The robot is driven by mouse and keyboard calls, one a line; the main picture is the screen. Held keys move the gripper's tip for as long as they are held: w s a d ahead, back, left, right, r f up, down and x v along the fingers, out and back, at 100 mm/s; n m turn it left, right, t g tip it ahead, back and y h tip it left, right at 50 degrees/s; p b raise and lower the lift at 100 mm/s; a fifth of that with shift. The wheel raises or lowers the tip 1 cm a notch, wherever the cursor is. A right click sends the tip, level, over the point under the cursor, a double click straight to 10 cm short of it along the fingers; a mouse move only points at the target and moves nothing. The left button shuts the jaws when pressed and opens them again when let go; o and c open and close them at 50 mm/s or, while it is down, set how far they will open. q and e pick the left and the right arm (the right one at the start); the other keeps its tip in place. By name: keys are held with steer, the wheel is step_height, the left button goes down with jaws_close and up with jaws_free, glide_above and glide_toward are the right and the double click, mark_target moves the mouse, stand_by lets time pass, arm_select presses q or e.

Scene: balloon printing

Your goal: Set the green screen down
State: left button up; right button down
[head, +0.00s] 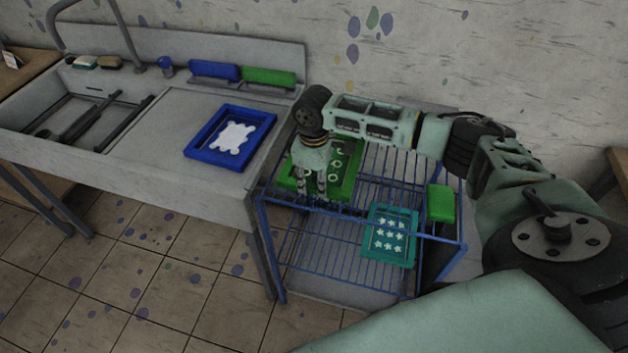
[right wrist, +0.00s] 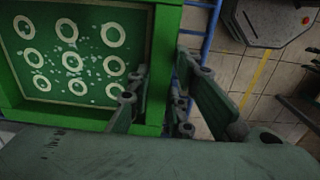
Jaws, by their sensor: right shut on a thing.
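The green screen (head: 341,187), a green frame with pale rings on its panel, is at the left side of the blue wire rack (head: 330,262) in the head view. My right gripper (head: 312,193) points down over its near edge and is shut on it. In the right wrist view the green screen (right wrist: 70,62) shows its rows of rings, and the fingers of my right gripper (right wrist: 158,108) straddle its frame edge. I cannot tell whether the screen touches the rack. My left gripper is not in view.
A teal screen with white stars (head: 390,248) lies at the rack's front right. A green block (head: 440,203) is at the rack's right side. A blue screen with a white splat (head: 231,138) lies on the sink counter (head: 165,165). The rack's middle wires are bare.

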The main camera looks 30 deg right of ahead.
steer(key=c, duration=1.9)
jaws_free()
steer(key=o, duration=0.3)
steer(key=shift+r, duration=0.2)
arm_select(q)
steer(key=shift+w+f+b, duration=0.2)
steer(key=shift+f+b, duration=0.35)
steer(key=shift+b, duration=0.05)
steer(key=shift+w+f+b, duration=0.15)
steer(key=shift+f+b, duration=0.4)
arm_select(e)
step_height(320, 180, up, 12)
steer(key=shift+f, duration=0.15)
steer(key=shift+a, duration=0.1)
